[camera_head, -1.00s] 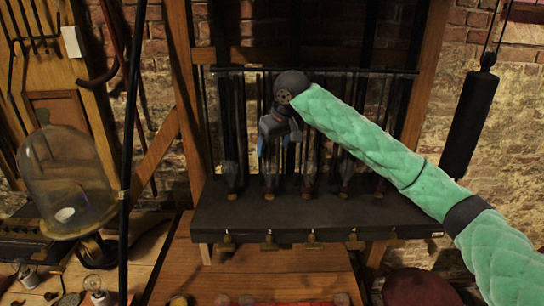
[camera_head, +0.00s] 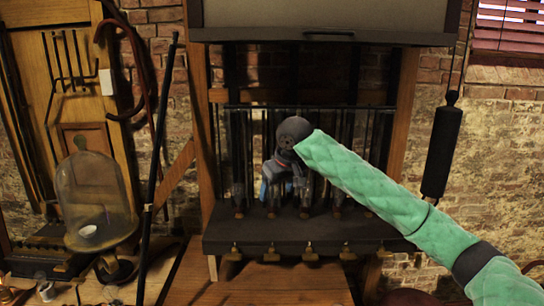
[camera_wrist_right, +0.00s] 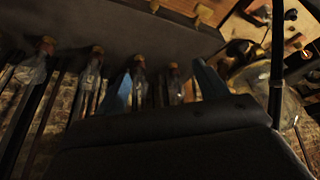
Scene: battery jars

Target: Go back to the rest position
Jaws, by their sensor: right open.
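My right arm comes in from the right in the head view, in a green quilted sleeve. My right gripper (camera_head: 272,185) is in front of the rack of battery jars and is small and dark in this view. In the right wrist view its two blue fingers (camera_wrist_right: 163,88) stand well apart, with nothing seen held between them. Several glass jars (camera_wrist_right: 91,72) with brass-coloured ends show behind the fingers. The dark shelf (camera_head: 290,235) of the rack runs below the gripper in the head view. My left gripper is not in view.
A glass dome (camera_head: 92,195) stands at the left, near a thin black pole (camera_head: 158,165). A black cylinder (camera_head: 440,150) hangs at the right against the brick wall. A wide grey panel (camera_head: 330,22) crosses the top of the rack. The wooden surface (camera_head: 270,285) in front is bare.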

